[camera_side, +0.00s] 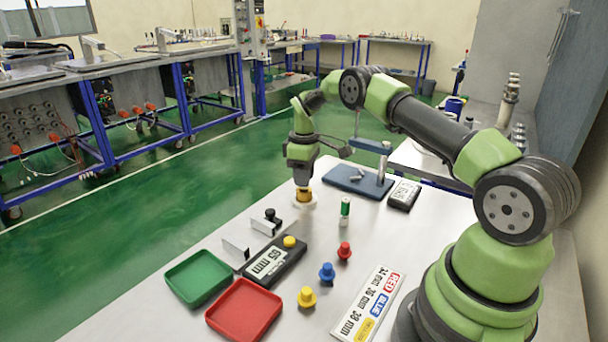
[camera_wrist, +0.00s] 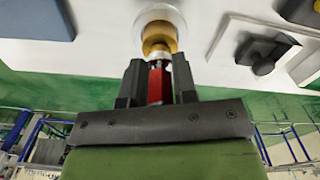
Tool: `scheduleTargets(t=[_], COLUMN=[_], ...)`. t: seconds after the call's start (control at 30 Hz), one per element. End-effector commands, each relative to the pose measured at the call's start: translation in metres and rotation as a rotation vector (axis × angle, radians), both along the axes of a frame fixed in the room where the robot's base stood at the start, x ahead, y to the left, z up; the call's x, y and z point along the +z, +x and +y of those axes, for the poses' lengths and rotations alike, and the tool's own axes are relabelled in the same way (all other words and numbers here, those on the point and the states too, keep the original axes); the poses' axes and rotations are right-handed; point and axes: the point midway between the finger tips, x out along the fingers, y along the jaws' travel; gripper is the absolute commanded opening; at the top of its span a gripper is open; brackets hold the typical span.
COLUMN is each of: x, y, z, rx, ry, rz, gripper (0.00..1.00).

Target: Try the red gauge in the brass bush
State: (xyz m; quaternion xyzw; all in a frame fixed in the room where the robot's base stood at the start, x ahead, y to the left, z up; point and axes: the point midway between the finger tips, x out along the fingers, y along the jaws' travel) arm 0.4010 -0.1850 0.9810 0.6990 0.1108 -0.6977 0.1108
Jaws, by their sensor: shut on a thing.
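My gripper (camera_wrist: 157,68) is shut on the red gauge (camera_wrist: 155,88), which shows between the fingers in the wrist view. A short silver part of the gauge shows at its far end, against the brass bush (camera_wrist: 160,38). I cannot tell whether its tip is inside the bore or only at the mouth. The bush sits on a white round base (camera_wrist: 150,18). In the side view my gripper (camera_side: 303,182) is right above the brass bush (camera_side: 303,195), and the red gauge is hidden there.
A green-and-white gauge (camera_side: 345,211) stands nearby. Red (camera_side: 345,250), blue (camera_side: 327,271) and yellow (camera_side: 306,297) knobs stand in front. A blue-based stand (camera_side: 355,181) is behind right.

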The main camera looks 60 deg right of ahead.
Motion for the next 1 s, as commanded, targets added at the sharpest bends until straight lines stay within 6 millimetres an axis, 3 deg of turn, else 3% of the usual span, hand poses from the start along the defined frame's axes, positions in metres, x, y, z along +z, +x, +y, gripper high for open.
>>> scheduleTargets(t=[1.0], x=[-0.0047], y=[0.0001], z=[-0.0001], rx=[0.0], ry=[0.0], rz=[0.0], gripper=[0.0])
